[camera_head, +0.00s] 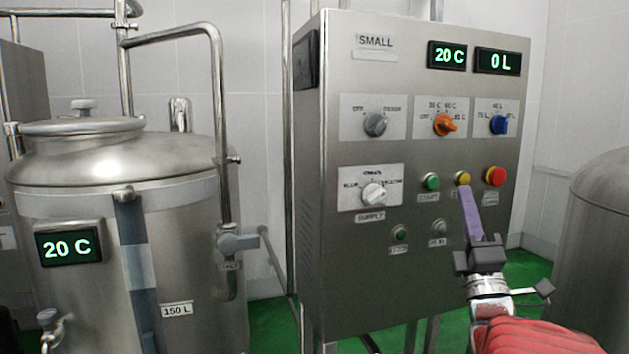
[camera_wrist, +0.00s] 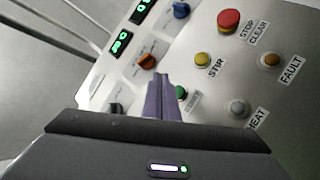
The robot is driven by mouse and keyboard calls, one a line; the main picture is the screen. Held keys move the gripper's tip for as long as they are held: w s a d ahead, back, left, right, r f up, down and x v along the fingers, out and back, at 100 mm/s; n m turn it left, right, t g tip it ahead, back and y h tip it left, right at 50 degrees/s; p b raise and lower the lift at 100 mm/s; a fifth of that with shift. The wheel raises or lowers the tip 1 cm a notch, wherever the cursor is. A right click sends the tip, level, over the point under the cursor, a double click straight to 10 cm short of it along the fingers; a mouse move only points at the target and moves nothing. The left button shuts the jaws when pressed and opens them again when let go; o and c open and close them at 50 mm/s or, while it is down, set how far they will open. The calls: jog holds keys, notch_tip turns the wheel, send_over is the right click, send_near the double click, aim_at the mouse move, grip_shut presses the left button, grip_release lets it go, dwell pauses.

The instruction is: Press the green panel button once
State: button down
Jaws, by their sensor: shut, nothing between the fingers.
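The green button (camera_head: 431,181) sits on the grey control panel (camera_head: 370,285), left of the yellow button (camera_head: 463,178). A label below it seems to read START. My gripper (camera_head: 464,191) is shut and empty, with its purple fingers pointing at the panel. In the head view its tips appear just below the yellow button, right of the green one. In the wrist view the gripper (camera_wrist: 160,80) partly overlaps the green button (camera_wrist: 181,92), which shows just right of the fingers. I cannot tell how far the tips are from the panel.
A red button (camera_head: 495,176) is right of the yellow one. Grey (camera_head: 376,125), orange (camera_head: 445,124), blue (camera_head: 499,125) and white (camera_head: 374,194) knobs surround the row. A green lamp (camera_head: 399,233) is lower. A steel tank (camera_head: 75,170) stands left, another vessel (camera_head: 600,240) right.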

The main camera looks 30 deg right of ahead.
jog(key=shift+w+d, duration=0.2)
jog(key=shift+w, duration=0.75)
jog(key=shift+w+d, duration=0.25)
jog(key=shift+w, duration=0.7)
jog(key=shift+w+d, duration=0.2)
jog(key=shift+w, duration=0.75)
jog(key=shift+w, duration=0.15)
jog(key=shift+w+d, duration=0.1)
jog(key=shift+w, duration=0.15)
jog(key=shift+w+d, duration=0.1)
jog(key=shift+w, duration=0.3)
dwell(0.8)
jog(key=shift+s, duration=0.1)
jog(key=shift+s+a, duration=0.2)
jog(key=shift+s, duration=0.55)
jog(key=shift+s+a, duration=0.2)
jog(key=shift+s, duration=0.6)
jog(key=shift+s+a, duration=0.15)
jog(key=shift+s, duration=0.7)
jog(key=shift+s+a, duration=0.2)
jog(key=shift+s, duration=0.6)
